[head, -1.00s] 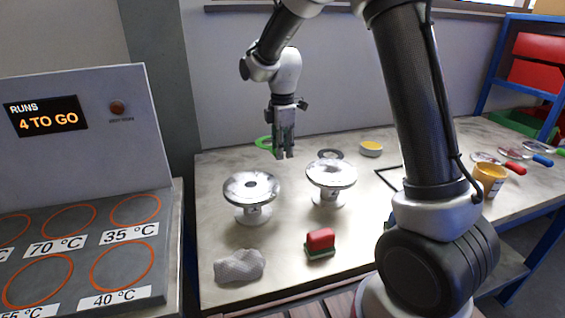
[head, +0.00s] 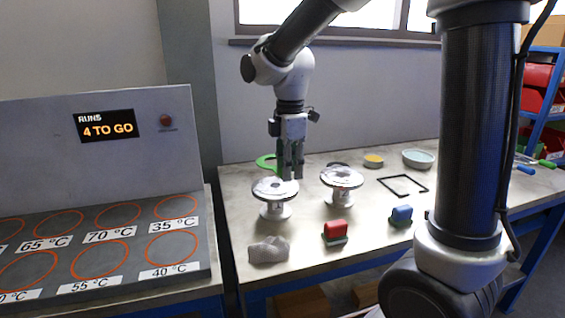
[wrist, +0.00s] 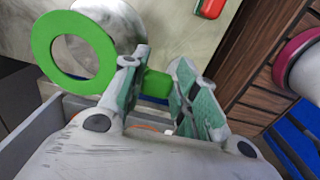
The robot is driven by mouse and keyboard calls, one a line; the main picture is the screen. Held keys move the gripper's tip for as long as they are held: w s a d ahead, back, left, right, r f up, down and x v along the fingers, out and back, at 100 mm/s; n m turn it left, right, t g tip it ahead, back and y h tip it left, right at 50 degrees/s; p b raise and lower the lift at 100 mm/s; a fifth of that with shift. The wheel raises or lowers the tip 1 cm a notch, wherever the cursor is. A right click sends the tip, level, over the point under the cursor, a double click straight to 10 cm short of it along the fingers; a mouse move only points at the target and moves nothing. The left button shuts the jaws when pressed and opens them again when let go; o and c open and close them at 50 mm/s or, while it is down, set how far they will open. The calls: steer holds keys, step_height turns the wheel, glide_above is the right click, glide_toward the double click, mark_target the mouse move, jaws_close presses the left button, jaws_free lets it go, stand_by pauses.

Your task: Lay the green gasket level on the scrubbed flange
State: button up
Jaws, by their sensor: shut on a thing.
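The green gasket (head: 263,162) is a flat ring with a tab. In the wrist view the ring (wrist: 105,52) sticks out to the left, and its tab (wrist: 157,83) is between my jaws (wrist: 160,88). My gripper (head: 291,174) is shut on that tab and points down near the left flanged vessel (head: 275,209). The gasket appears behind and above that vessel's far edge, apart from it as far as I can tell. The right flanged vessel (head: 342,196) stands beside it. Both flange tops look pale with dark marks; I cannot tell which is scrubbed.
A grey cloth (head: 268,250), a red-handled brush (head: 335,231) and a blue-handled brush (head: 401,215) lie in front. A black square frame (head: 425,189), a yellow tin (head: 373,162) and a bowl (head: 418,160) are to the right. A panel (head: 40,125) reading "4 TO GO" stands left.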

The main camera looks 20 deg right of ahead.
steer(key=shift+s+f, duration=0.15)
steer(key=shift+s, duration=0.25)
steer(key=shift+f, duration=2.85)
steer(key=shift+f, duration=0.45)
steer(key=o, duration=1.1)
